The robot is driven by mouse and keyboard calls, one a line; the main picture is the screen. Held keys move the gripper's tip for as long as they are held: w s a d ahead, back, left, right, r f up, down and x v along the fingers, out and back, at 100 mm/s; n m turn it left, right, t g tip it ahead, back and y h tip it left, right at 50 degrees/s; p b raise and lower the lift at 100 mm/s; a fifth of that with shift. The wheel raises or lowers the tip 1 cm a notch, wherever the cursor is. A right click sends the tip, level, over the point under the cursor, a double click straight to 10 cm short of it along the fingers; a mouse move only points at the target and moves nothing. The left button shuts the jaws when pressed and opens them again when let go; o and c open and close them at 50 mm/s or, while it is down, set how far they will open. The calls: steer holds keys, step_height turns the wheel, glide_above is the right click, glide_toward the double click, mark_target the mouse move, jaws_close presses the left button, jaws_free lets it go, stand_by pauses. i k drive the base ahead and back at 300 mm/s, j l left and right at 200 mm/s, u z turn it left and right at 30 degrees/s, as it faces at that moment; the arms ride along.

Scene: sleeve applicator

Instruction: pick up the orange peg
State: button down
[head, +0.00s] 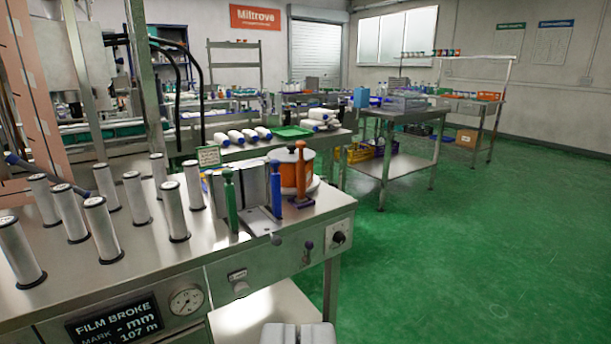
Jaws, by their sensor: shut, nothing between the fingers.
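The orange peg (300,173) stands upright near the right end of the steel machine bench. A blue peg (276,190) stands just left of it and a green peg (230,200) further left, beside a grey metal block (248,188). An orange and white roll (286,170) is close behind the orange peg. My gripper (298,334) shows at the bottom edge, shut and empty. It is in front of and below the bench top, well apart from the pegs.
Several white rolls (134,197) stand upright on the left of the bench (175,266). A knob (338,237), gauge and display are on its front. Another table (395,113) stands behind. The green floor (480,230) at right is clear.

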mark_target(300, 199)
steer(key=u, duration=1.7)
steer(key=i+j, duration=0.1)
steer(key=i, duration=1.15)
steer(key=i+j+z, duration=0.1)
steer(key=i, duration=0.5)
steer(key=z, duration=1.7)
